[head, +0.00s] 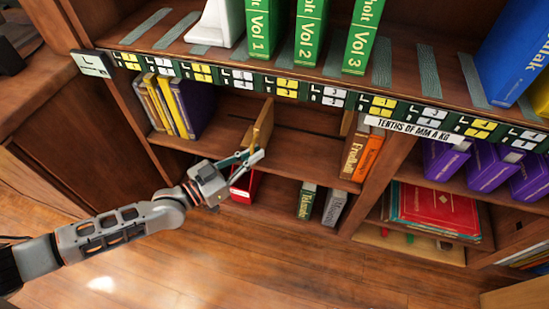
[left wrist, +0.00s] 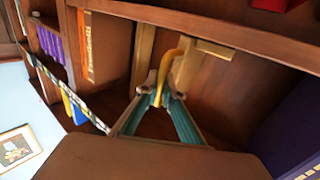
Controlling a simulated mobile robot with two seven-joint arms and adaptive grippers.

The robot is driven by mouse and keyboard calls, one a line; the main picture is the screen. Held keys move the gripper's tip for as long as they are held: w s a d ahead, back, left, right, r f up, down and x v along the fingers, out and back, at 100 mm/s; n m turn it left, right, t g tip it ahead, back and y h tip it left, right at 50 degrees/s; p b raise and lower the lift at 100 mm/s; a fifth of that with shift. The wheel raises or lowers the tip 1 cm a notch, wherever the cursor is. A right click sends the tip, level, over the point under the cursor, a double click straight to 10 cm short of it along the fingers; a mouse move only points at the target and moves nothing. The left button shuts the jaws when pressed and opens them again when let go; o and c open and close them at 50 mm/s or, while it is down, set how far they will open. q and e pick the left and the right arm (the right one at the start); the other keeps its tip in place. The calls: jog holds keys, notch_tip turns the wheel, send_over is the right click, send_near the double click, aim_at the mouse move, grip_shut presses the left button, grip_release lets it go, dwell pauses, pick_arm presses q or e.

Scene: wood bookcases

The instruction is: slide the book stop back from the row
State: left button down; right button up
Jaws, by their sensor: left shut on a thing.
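The book stop (head: 263,124) is a pale upright wooden piece on the middle shelf, between the yellow and purple books on the left and the orange books on the right. Open shelf shows on both sides of it. My left gripper (head: 250,159) is at its front edge. In the left wrist view the teal-padded fingers (left wrist: 161,98) are shut on a curved yellow handle (left wrist: 180,62) of the stop, whose pale wood (left wrist: 213,48) shows beyond. The fingers partly hide the handle. My right gripper is not in view.
Yellow books (head: 166,105) and a dark purple book (head: 194,103) stand at left. Orange books (head: 361,153) stand at right beside a divider. A patterned shelf edge (head: 287,87) overhangs above. A red box (head: 243,186) and two books (head: 320,202) are on the shelf below.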

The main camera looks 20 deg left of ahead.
pick_arm(q)
jog(key=a, duration=0.2)
jog(key=shift+a+f, duration=0.15)
jog(key=shift+a, duration=0.2)
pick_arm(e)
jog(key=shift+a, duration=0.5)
pick_arm(q)
jog(key=c, duration=2.5)
grip_release()
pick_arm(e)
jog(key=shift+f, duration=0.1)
pick_arm(q)
jog(key=v, duration=1.2)
